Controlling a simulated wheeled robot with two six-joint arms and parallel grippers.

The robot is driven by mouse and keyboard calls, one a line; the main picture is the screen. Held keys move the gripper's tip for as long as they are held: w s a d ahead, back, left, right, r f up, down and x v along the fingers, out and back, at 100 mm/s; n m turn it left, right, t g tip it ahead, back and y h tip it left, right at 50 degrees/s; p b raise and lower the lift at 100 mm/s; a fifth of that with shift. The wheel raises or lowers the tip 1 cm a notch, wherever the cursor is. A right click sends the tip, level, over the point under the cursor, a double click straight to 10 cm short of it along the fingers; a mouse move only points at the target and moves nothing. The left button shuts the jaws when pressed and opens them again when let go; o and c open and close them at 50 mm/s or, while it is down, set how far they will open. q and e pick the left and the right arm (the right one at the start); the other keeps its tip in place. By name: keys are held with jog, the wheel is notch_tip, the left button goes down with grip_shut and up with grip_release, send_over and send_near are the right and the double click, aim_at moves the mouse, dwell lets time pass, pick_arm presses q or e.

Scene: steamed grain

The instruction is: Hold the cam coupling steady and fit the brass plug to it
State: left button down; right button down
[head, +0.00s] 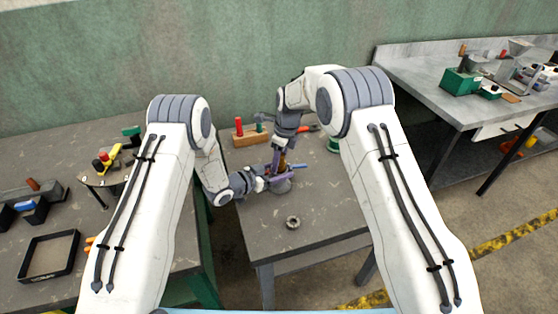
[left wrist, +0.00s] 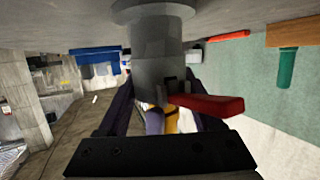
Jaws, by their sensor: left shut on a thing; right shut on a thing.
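My right gripper (head: 284,157) comes down from above and is shut on the brass plug (head: 282,164), above the coupling. A yellow part (left wrist: 172,120) shows behind the coupling in the left wrist view. Whether plug and coupling touch is hidden.
A dark ring (head: 293,222) lies on the table in front. A wooden block (head: 250,136) with red and green pegs stands behind the grippers. A green round thing (head: 333,144) is at the back right. The table's front right is clear.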

aim_at(284, 163)
pick_arm(q)
jog(key=shift+r, duration=0.1)
pick_arm(e)
jog(key=shift+f, duration=0.25)
jog(key=shift+r, duration=0.35)
dwell(0.5)
jog(key=shift+c, duration=1.3)
grip_release()
notch_tip(284, 163, up, 12)
jog(key=d, duration=0.1)
jog(key=shift+s+d, duration=0.25)
jog(key=shift+s, duration=0.15)
jog(key=shift+f, duration=0.1)
pick_arm(q)
grip_release()
